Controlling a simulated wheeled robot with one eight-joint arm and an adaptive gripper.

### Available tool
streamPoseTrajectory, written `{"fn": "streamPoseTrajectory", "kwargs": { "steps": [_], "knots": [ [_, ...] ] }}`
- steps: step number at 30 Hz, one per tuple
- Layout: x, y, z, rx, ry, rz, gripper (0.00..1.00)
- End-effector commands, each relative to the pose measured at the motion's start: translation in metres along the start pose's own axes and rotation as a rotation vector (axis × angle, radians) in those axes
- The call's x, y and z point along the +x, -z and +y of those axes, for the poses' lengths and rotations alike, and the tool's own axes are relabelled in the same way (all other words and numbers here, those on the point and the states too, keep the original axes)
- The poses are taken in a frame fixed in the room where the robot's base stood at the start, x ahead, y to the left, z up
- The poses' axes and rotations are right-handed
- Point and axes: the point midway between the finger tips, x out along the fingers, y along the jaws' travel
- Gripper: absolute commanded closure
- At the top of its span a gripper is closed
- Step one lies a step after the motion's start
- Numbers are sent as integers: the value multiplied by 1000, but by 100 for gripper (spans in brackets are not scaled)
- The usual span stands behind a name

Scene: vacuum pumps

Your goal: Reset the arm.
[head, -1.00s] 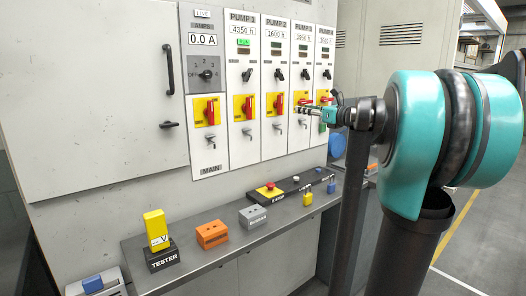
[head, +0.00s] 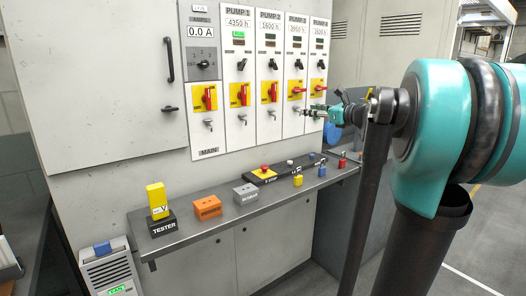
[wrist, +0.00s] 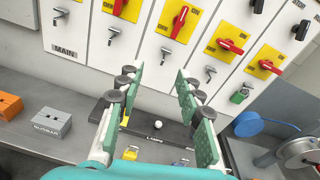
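My gripper (head: 308,112) is at the end of my teal arm, in front of the lower right of the pump panel (head: 268,130). In the wrist view its two green-padded fingers (wrist: 158,112) are spread apart with nothing between them. Beyond them show the panel's lower part and the dark E-stop strip on the shelf. I cannot tell its exact distance from the panel.
The shelf (head: 222,227) holds the tester (head: 157,205), an orange block (head: 207,207), a grey block (head: 246,194), the E-stop (head: 264,170) and yellow, blue and red padlocks. A green padlock (wrist: 239,96) hangs under pump 4's red handle. A blue disc (wrist: 248,122) is at right.

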Motion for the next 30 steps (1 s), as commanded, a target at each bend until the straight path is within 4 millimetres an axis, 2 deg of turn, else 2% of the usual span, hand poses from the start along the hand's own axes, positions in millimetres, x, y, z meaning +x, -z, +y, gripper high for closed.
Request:
{"fn": "streamPoseTrajectory", "kwargs": {
  "steps": [5,11,14,17,20,24,27,30],
  "knots": [
    [0,30,28,-144,-46,68,64],
    [-5,80,72,-384,-133,174,64],
    [-13,115,101,-552,-204,241,64],
    [-29,163,138,-780,-313,323,64],
    [-54,217,175,-1039,-456,405,64],
    [-101,291,218,-1403,-698,499,64],
    [-141,338,242,-1650,-896,546,64],
    [-181,376,256,-1857,-1093,575,64]
  ]
}}
